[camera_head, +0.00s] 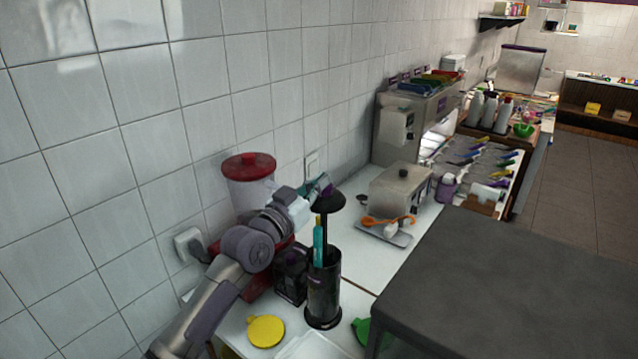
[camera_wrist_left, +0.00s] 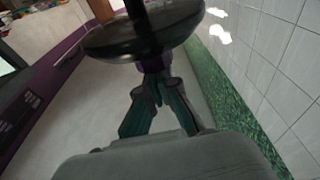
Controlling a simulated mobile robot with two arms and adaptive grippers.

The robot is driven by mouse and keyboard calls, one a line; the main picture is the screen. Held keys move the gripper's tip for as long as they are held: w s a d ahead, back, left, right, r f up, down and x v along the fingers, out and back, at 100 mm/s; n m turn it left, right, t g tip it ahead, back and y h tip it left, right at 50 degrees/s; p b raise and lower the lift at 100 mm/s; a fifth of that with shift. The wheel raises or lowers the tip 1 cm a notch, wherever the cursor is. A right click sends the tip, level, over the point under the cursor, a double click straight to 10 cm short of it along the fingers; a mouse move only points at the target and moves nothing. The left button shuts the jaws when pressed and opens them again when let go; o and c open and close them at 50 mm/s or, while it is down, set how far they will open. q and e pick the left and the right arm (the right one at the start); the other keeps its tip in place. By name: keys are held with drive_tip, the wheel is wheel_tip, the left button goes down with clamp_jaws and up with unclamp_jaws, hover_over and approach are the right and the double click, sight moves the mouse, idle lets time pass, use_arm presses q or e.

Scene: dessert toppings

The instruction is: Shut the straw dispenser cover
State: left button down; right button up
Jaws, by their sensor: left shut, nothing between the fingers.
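The straw dispenser (camera_head: 323,297) is a dark upright cylinder on the white counter. Its black round cover (camera_head: 329,201) is raised well above the body on a thin dark stem. A teal, yellow-tipped item stands in the dispenser's top. My left gripper (camera_head: 322,188) is at the cover's upper left side. In the left wrist view the glossy dark cover (camera_wrist_left: 140,38) lies just beyond my left fingertips (camera_wrist_left: 152,78), which are together with nothing between them. I cannot tell whether they touch the cover. My right gripper is not in view.
A red-lidded white container (camera_head: 249,180) stands behind my left arm, against the tiled wall. A black box (camera_head: 291,275) is just left of the dispenser. A yellow lid (camera_head: 266,331) lies in front. A dark grey surface (camera_head: 520,285) fills the right. A tray with an orange spoon (camera_head: 385,223) lies farther back.

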sight(315, 248)
use_arm(q)
wheel_tip(315, 248, down, 15)
drive_tip(key=b, duration=1.2)
drive_tip(key=shift+f+b, duration=0.65)
drive_tip(key=shift+b, duration=0.05)
drive_tip(key=shift+f, duration=0.15)
